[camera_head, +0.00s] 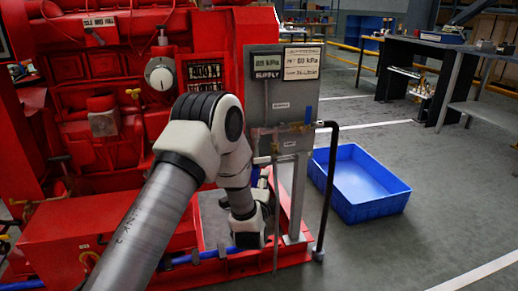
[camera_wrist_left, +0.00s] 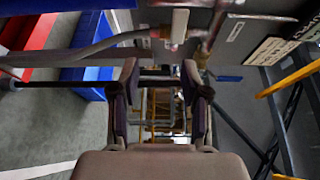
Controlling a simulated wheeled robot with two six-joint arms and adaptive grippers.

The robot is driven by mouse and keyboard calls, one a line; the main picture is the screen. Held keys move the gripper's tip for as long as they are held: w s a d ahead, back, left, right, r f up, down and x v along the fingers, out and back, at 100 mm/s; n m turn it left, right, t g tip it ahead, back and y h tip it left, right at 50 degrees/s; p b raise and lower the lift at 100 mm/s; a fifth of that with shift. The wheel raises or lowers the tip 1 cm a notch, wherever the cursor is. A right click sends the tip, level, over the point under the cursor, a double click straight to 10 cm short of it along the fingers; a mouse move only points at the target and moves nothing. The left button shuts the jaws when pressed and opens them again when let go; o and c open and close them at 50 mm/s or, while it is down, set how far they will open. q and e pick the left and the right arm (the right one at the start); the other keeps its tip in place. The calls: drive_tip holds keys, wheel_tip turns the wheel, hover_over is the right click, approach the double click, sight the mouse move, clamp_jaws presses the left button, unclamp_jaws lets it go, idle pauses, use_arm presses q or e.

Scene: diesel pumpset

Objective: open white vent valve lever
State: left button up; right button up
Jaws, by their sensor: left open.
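A small white lever (camera_wrist_left: 180,25) shows near the top of the left wrist view, beside brass-coloured pipework below the grey panel. What looks like the same white lever (camera_head: 262,160) shows small in the head view, at the panel's lower left edge. My left gripper (camera_wrist_left: 160,75) is open, with its two fingers apart and nothing between them. The white lever is outside the fingers, above them in the wrist picture. My right gripper is not in view.
A blue-handled valve (camera_head: 308,114) is at the grey panel's (camera_head: 281,100) right side. A black bent pipe (camera_head: 331,180) stands right of it. A blue crate (camera_head: 362,208) is on the floor. The red pumpset (camera_head: 90,60) fills the left. Open floor lies at the right.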

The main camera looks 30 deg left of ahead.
sight(260, 161)
use_arm(q)
drive_tip(key=shift+n+y, duration=0.4)
drive_tip(key=shift+n, duration=0.1)
drive_tip(key=w+a, duration=0.2)
drive_tip(key=w+a+r+b, duration=0.1)
drive_tip(key=w, duration=0.1)
drive_tip(key=w+a+r+b, duration=0.1)
drive_tip(key=w+a, duration=0.1)
drive_tip(key=shift+w+a+r, duration=0.1)
drive_tip(key=shift+w+a, duration=0.1)
drive_tip(key=shift+a, duration=0.15)
drive_tip(key=shift+w+a+r, duration=0.1)
drive_tip(key=shift+w+a, duration=0.05)
drive_tip(key=shift+w, duration=0.2)
clamp_jaws()
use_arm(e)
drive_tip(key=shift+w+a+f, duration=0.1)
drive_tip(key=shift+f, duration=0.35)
